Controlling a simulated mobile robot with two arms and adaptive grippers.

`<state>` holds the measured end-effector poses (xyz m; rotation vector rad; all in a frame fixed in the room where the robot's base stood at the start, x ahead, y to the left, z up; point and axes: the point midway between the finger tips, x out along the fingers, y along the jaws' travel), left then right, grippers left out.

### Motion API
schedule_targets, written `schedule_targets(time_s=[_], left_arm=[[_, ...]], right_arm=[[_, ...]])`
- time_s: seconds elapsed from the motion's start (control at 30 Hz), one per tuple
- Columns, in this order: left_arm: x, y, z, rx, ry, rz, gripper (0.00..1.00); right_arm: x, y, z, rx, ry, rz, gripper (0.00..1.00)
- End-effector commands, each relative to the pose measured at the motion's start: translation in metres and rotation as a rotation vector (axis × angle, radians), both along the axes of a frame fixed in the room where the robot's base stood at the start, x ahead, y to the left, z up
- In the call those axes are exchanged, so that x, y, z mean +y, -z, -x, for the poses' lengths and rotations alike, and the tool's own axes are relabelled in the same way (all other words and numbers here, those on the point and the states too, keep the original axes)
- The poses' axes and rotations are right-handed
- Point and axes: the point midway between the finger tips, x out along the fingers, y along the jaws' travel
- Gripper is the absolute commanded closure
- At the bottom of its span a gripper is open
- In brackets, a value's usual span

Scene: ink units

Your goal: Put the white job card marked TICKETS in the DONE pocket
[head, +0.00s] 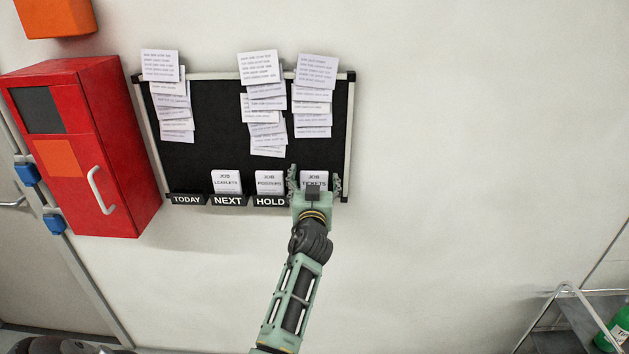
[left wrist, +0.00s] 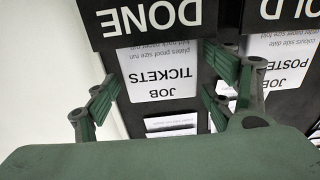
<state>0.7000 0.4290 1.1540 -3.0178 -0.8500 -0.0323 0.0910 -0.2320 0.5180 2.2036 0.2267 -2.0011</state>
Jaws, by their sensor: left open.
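The white card marked JOB TICKETS (head: 314,179) stands upright at the right end of the pocket row. In the left wrist view, which is upside down, this card (left wrist: 162,72) comes out from behind the black DONE pocket (left wrist: 140,20), with its lower end hidden by the pocket front. In the head view my arm hides the DONE label. My left gripper (head: 314,183) is open, its fingers on either side of the card, with bare gaps between; the fingers also show in the left wrist view (left wrist: 161,84). My right gripper is not in view.
JOB LEAFLETS (head: 226,181) stands in NEXT (head: 228,200), and JOB POSTERS (head: 269,181) in HOLD (head: 269,201), close beside my gripper. TODAY (head: 187,199) shows no card. Paper sheets (head: 313,71) hang above. A red cabinet (head: 119,150) is left; the wall at right is clear.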

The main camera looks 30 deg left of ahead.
Motion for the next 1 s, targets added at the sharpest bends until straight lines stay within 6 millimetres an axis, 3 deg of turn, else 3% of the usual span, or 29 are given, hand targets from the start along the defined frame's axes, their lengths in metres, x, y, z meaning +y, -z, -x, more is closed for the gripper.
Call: schedule_targets(time_s=[0.23, 0.7, 1.0], left_arm=[[-0.007, 0.002, 0.010, -0.001, 0.001, -0.001, 0.24], [-0.052, 0.005, 0.084, 0.000, 0.001, 0.002, 0.24], [-0.063, 0.003, 0.103, -0.001, 0.000, 0.001, 0.24]], right_arm=[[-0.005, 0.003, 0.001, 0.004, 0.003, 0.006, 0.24], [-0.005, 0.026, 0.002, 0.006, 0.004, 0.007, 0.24], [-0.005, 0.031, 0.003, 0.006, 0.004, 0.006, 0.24]])
